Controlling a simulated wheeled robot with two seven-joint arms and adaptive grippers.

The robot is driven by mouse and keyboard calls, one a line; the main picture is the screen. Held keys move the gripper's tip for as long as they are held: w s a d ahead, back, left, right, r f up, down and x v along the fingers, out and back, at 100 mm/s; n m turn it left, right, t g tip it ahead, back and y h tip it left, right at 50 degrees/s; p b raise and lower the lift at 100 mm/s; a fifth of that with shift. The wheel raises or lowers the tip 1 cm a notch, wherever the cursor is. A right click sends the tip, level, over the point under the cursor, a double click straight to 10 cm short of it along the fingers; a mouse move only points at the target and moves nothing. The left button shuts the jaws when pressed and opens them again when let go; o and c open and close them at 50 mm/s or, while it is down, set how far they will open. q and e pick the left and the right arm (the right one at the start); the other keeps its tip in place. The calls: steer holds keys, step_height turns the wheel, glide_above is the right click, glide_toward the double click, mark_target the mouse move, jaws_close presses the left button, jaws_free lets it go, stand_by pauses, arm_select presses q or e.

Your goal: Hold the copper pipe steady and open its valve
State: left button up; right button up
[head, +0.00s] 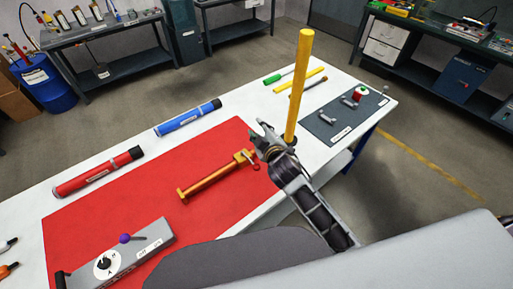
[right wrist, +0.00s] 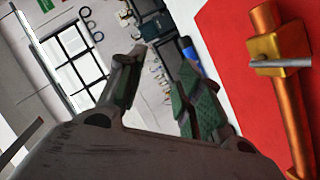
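The copper pipe (head: 208,180) lies on the red mat (head: 110,205), running from lower left to upper right. Its brass valve (head: 243,158) is at the pipe's upper right end, with a small red part beside it. My right gripper (head: 262,136) is just beyond the valve end, apart from the pipe. In the right wrist view its fingers (right wrist: 158,85) are spread with nothing between them. The copper pipe (right wrist: 295,120) and the valve (right wrist: 280,52), with a grey bar across it, show at that view's right edge. My left gripper is not in view.
A tall yellow post (head: 299,80) stands close behind my right gripper. A grey box with a purple knob (head: 125,238) sits at the mat's front left. Red (head: 98,172) and blue (head: 188,117) tubes lie along the back. A dark mat (head: 343,115) holds small parts.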

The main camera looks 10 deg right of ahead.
steer(key=a+r+n+t+y, duration=0.3)
steer(key=a+r+n+y, duration=0.8)
steer(key=a+r+n, duration=0.45)
steer(key=s+a+r+n+g+y, duration=0.1)
steer(key=s+a+n+g+y, duration=0.4)
steer(key=n+g, duration=0.4)
steer(key=s+a+n+g+y, duration=0.2)
steer(key=s+a+n+g, duration=0.4)
steer(key=n, duration=0.6)
steer(key=s+d+f+n+g+h, duration=0.1)
steer(key=d+f+n+g+h, duration=0.15)
steer(key=f+n+h, duration=0.35)
steer(key=s+d+f+n+g+h, duration=0.1)
steer(key=d+f+n+g+h, duration=0.2)
steer(key=f, duration=0.5)
steer(key=w+d+f+n+t+h, duration=0.1)
steer(key=w+d+f+n+h, duration=0.1)
steer(key=d+h, duration=0.3)
steer(key=w+d+f+n+t+h, duration=0.1)
steer(key=w+d+h, duration=0.4)
steer(key=d, duration=0.8)
steer(key=shift+w+d+f+n, duration=0.2)
steer(key=shift+d+f+n, duration=0.15)
steer(key=shift+f+n, duration=0.45)
steer(key=shift+f+t, duration=0.1)
steer(key=shift+t, duration=0.15)
